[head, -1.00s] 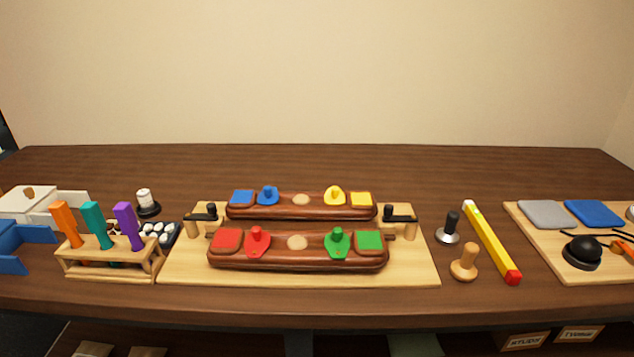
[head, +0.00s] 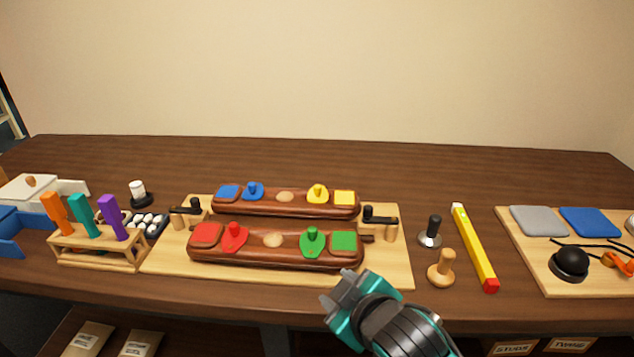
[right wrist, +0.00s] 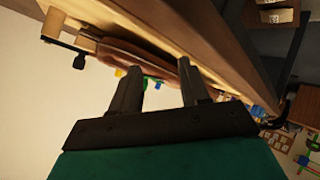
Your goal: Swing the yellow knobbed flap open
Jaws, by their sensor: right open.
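The yellow knobbed flap (head: 318,194) lies on the rear brown wooden block (head: 300,208), left of a yellow square pad (head: 344,198). Its knob points up. My right gripper (head: 342,294) has a teal body and is at the front edge of the table, in front of and below the flap, well apart from it. In the right wrist view its two dark fingers (right wrist: 160,92) are spread with nothing between them. Small yellow and green spots show beyond the fingers there, too small to tell apart surely. My left gripper is not in view.
The front block (head: 272,262) carries red and green flaps and stands between my right gripper and the rear block. Black clamps (head: 380,217) flank the blocks on a light board (head: 397,271).

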